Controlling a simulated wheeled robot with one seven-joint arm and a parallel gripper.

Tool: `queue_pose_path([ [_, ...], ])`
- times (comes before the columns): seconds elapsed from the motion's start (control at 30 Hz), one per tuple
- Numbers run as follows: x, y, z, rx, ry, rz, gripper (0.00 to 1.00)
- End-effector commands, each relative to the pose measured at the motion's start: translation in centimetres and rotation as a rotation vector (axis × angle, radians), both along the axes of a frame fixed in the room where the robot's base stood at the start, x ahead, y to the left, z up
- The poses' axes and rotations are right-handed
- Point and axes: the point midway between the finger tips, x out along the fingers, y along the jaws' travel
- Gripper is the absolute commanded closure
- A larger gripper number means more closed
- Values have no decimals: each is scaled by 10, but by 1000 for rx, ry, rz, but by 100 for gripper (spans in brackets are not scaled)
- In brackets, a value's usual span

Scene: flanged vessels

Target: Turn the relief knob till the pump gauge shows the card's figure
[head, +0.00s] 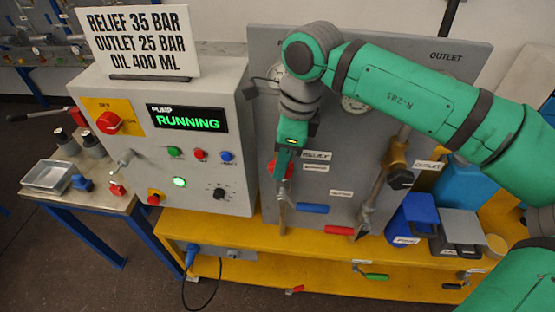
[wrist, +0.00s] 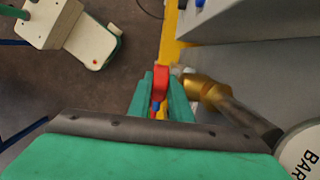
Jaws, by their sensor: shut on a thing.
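A white card (head: 137,38) stands on the grey pump cabinet and reads RELIEF 35 BAR, OUTLET 25 BAR, OIL 400 ML. My gripper (head: 281,163) reaches down in front of the grey panel, left of the RELIEF label (head: 316,155). It is shut on the red relief knob (head: 280,172), which sticks out partly from behind it. In the wrist view the red knob (wrist: 160,82) sits between the two green fingers, beside a brass fitting (wrist: 203,90). A gauge (head: 276,73) is mostly hidden behind my arm. Another gauge (head: 354,103) is partly covered. I cannot read either needle.
The green pump display (head: 188,121) reads RUNNING. A blue-handled lever (head: 312,208) and a red-handled lever (head: 339,230) lie below the knob. A brass valve (head: 396,155) stands right of it. Blue (head: 412,218) and grey (head: 458,230) containers stand on the yellow bench.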

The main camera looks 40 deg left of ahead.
Motion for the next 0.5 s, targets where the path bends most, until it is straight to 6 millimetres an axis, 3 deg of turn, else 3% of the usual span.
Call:
queue_pose_path([
  [0.13,-3,-1,-1,-6,4,4,100],
  [0.17,-3,-1,-1,-6,4,4,75],
  [0.5,-1,-1,1,-4,1,1,74],
])
